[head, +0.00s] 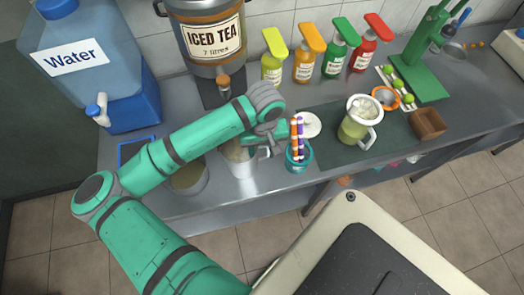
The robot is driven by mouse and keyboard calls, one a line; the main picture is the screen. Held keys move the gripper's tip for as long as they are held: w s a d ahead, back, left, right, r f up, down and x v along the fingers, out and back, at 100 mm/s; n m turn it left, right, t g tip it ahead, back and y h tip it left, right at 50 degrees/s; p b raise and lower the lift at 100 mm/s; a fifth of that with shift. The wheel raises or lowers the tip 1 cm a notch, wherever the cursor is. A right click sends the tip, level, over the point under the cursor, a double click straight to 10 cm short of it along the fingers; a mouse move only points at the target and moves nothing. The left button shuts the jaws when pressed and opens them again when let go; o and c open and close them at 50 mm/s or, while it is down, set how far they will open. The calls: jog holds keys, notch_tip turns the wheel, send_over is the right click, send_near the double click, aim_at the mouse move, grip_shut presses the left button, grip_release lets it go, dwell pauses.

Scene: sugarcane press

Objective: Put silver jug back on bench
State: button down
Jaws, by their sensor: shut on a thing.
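The silver jug (242,166) is in the middle of the head view, partly hidden under my arm. My gripper (264,138) is at the jug's upper right side and is shut on it, though my wrist covers much of the grip. The jug looks upright over the front part of the grey bench (205,205). I cannot tell whether its base touches the bench.
A teal cup of straws (299,158) stands close to the jug's right. A round dish (190,178) lies to its left. The water dispenser (95,70), iced tea urn (212,35) and syrup bottles (305,60) stand behind. A green-filled pitcher (354,127) stands right.

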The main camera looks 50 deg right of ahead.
jog(key=shift+f, duration=0.1)
jog(key=c, duration=1)
grip_release()
jog(key=shift+c, duration=0.2)
notch_tip(320, 180, up, 12)
jog(key=shift+s+d+r, duration=0.15)
